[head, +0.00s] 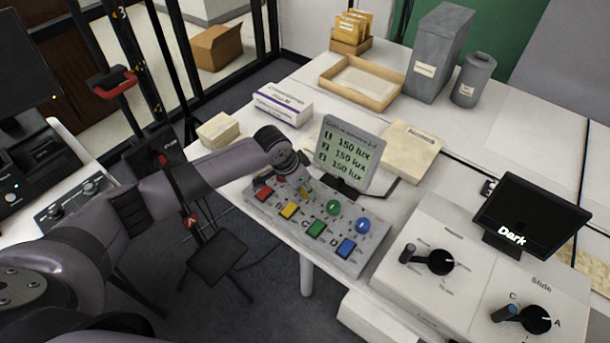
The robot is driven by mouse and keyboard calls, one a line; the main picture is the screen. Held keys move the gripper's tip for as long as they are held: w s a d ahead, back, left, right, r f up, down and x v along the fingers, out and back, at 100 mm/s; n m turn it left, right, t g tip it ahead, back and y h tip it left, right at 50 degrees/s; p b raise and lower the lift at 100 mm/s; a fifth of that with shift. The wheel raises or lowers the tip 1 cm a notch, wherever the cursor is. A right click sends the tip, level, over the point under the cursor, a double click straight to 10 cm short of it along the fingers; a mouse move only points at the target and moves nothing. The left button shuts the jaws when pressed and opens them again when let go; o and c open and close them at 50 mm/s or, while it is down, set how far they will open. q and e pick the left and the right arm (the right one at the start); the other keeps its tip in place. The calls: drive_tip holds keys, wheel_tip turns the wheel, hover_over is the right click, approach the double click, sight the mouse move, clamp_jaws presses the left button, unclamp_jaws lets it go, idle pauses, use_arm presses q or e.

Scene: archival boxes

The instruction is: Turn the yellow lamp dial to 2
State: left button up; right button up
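The grey lamp panel (330,251) lies on the white table with a row of red, yellow (289,210), green and blue squares. Round dials stand behind the squares; the green dial (333,207) and blue dial (362,225) are in clear view. My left gripper (302,187) points down over the yellow dial (305,194), which is mostly hidden behind it. I cannot tell whether the fingers touch the dial or how far they are closed, nor read the dial's setting. The display (346,157) behind reads 150 lux on lines 1, 2 and 3. My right gripper is out of view.
A control box with black knobs (441,262) and a small screen reading "Dark" (528,221) stands to the right. A cream box (411,149) and a white-purple box (283,104) lie behind. A wooden tray (362,98) and grey containers (438,55) stand farther back.

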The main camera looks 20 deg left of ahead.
use_arm(q)
drive_tip(key=shift+r+n+p, duration=0.15)
drive_tip(key=shift+n+p, duration=0.65)
drive_tip(key=shift+p, duration=0.15)
drive_tip(key=shift+n+t+y+p, duration=0.3)
drive_tip(key=shift+n, duration=0.1)
drive_tip(key=o, duration=1.1)
drive_tip(key=v, duration=1.1)
drive_tip(key=shift+s+r, duration=0.15)
drive_tip(key=shift+r, duration=0.25)
